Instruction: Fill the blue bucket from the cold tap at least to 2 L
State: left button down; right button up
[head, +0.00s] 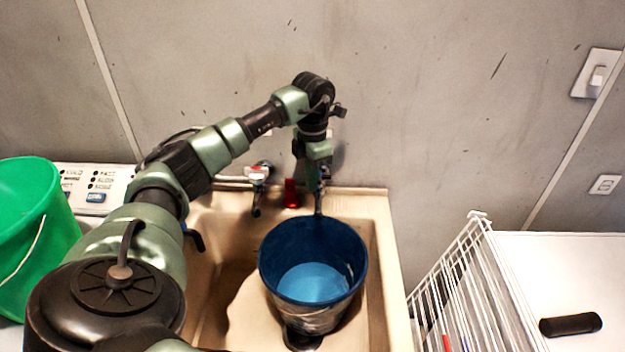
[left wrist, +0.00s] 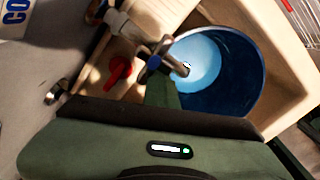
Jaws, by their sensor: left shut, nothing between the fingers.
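The blue bucket (head: 270,262) stands in the beige sink (head: 384,285), its mouth under the right-hand tap. It also shows in the left wrist view (left wrist: 250,85). A light blue patch (head: 313,281) at its bottom looks like water; I cannot read the level. The right-hand tap (head: 319,205) has a blue handle (left wrist: 152,63) in the left wrist view, and its spout (left wrist: 178,68) points over the bucket. No clear stream shows. My left gripper (head: 320,176) is shut and empty, right at this tap; contact with the handle is unclear. My right gripper is out of view.
Another tap (head: 258,178) is on the left of the sink's back edge, with a small red object (head: 291,193) between the taps. A green bucket (head: 30,240) stands at far left. A white wire rack (head: 470,275) and a white surface with a black cylinder (head: 570,325) are right.

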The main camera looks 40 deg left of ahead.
pick_arm(q)
jog(key=shift+w+a+r, duration=0.4)
jog(key=shift+a+r, duration=0.15)
jog(key=shift+r, duration=0.05)
jog(key=shift+w+a+r+p, duration=0.1)
jog(key=shift+w+r+p, duration=0.05)
jog(key=shift+r+p, duration=0.75)
jog(key=r+p, duration=0.4)
jog(key=shift+s+d, duration=0.2)
jog(key=shift+d, duration=0.15)
jog(key=shift+s+d, duration=0.1)
jog(key=shift+s, duration=0.05)
